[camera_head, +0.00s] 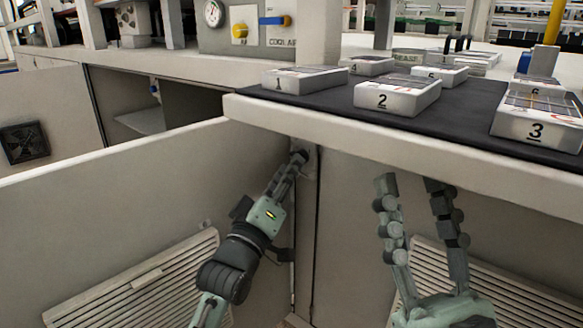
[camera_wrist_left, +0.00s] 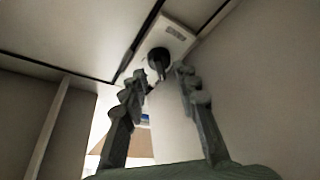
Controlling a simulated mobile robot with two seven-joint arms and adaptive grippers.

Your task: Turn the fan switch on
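A black rotary switch (camera_wrist_left: 159,60) sits on a white plate (camera_wrist_left: 173,35) with a small label, unreadable here. In the head view the plate (camera_head: 311,160) is on the cabinet front, under the worktop edge, partly hidden by my left gripper. My left gripper (camera_head: 299,157) reaches up to it. In the left wrist view its fingers (camera_wrist_left: 160,78) are spread, with the switch's handle in line with the gap between the tips. I cannot tell whether they touch it. My right gripper (camera_head: 413,184) is open and empty below the worktop edge.
The worktop (camera_head: 400,145) overhangs just above both grippers. It bears a dark mat (camera_head: 330,100) with numbered boxes (camera_head: 397,95). Louvred vents (camera_head: 150,285) are low on the panels. A dark square fan grille (camera_head: 24,143) is at far left. A gauge panel (camera_head: 250,25) stands behind.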

